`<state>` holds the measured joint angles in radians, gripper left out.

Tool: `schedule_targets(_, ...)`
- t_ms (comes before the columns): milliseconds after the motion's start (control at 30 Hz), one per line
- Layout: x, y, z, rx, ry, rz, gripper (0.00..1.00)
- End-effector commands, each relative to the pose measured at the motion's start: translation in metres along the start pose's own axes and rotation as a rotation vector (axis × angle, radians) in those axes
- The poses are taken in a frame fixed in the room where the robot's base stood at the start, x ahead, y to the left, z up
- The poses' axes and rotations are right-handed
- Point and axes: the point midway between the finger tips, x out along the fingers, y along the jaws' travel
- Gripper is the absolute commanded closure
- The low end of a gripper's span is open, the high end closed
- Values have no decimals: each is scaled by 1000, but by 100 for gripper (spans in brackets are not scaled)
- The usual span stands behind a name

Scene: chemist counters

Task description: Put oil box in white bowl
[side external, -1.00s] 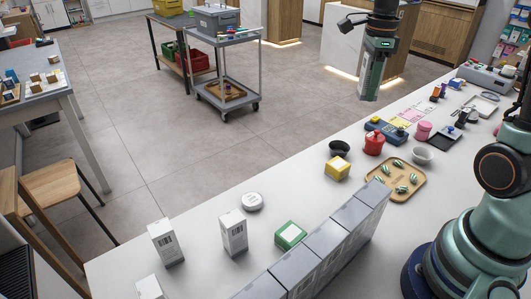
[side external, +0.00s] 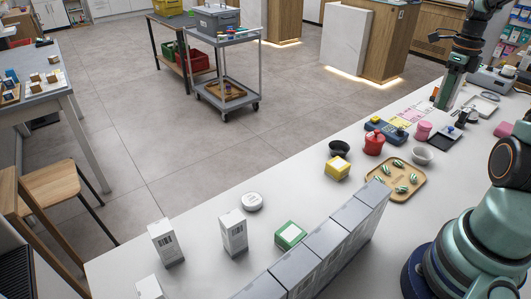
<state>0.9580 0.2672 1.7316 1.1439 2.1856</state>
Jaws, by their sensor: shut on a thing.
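My gripper (side external: 449,90) is at the upper right, above the far part of the counter, pointing down. It is shut on a tall, narrow dark green box with a pale face, which I take to be the oil box (side external: 446,94). The label is too small to read, and the jaws partly hide it. The white bowl (side external: 422,156) stands on the counter right of the red pot, nearer the camera than my gripper. It looks empty. The held box is apart from the bowl, beyond it and to its right in the picture.
Near the bowl are a red pot (side external: 374,143), a pink jar (side external: 423,130), a black bowl (side external: 339,148), a yellow box (side external: 337,168) and a wooden tray (side external: 401,193) of striped pieces. A row of grey boxes (side external: 326,238) lines the front. Counter space left of the green box is partly clear.

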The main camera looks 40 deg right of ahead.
Motion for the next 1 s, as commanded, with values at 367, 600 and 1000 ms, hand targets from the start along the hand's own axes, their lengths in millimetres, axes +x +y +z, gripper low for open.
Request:
schedule_targets(367,85,1,0,-2,2,3,100)
schedule_targets(600,104,0,0,-2,0,1,100)
schedule_targets(1000,141,0,1,-2,-1,-1,100)
